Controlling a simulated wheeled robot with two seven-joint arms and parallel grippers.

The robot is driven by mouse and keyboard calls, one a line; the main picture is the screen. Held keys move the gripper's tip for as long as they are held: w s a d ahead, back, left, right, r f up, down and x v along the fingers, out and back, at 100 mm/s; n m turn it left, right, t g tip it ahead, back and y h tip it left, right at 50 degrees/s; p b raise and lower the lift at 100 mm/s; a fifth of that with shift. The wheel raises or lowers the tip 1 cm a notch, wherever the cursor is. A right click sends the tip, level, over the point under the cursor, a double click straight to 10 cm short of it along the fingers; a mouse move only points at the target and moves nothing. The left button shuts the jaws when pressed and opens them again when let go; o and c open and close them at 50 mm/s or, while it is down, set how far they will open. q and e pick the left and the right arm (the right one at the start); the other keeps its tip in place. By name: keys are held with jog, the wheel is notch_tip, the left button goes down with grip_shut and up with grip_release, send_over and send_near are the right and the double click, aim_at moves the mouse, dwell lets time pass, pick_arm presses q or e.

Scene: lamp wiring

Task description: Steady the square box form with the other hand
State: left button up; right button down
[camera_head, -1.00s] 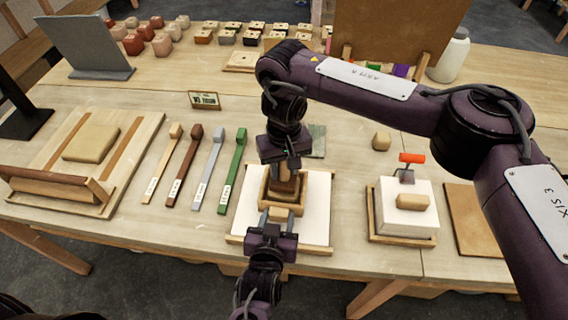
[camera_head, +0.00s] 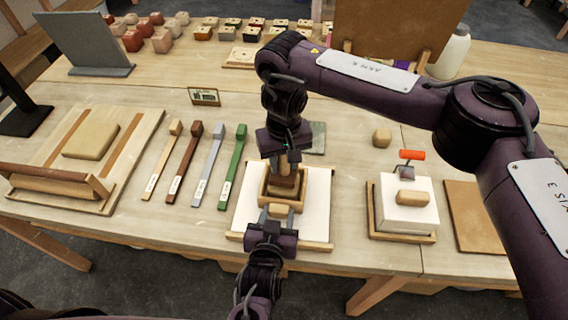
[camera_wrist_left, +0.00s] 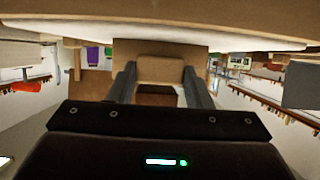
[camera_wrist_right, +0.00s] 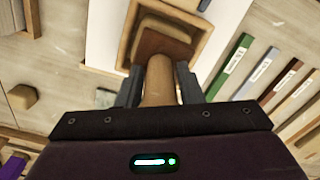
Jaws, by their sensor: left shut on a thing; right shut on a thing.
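The square box form (camera_head: 299,196) is a wooden frame lying on a white sheet on a board. My left gripper (camera_head: 279,213) is at its near side, with its fingers shut on the form's near wooden part, which also shows between the fingers in the left wrist view (camera_wrist_left: 160,70). My right gripper (camera_head: 285,158) is above the form, shut on the round wooden handle of a tamper (camera_wrist_right: 159,82). The tamper's brown block (camera_wrist_right: 163,45) is within the form's opening, which also shows in the right wrist view (camera_wrist_right: 196,32). How deep the block sits is unclear.
Several coloured-handled sticks (camera_head: 213,160) lie left of the board's white sheet (camera_head: 318,195). A wooden press board (camera_head: 130,140) is far left. A small sign (camera_head: 204,96) stands behind.

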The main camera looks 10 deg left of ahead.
dwell(0.6)
jog(key=shift+f, duration=1)
jog(key=shift+r, duration=1.15)
jog(key=shift+f, duration=0.2)
jog(key=shift+f, duration=0.95)
jog(key=shift+r, duration=0.1)
jog(key=shift+r, duration=1.05)
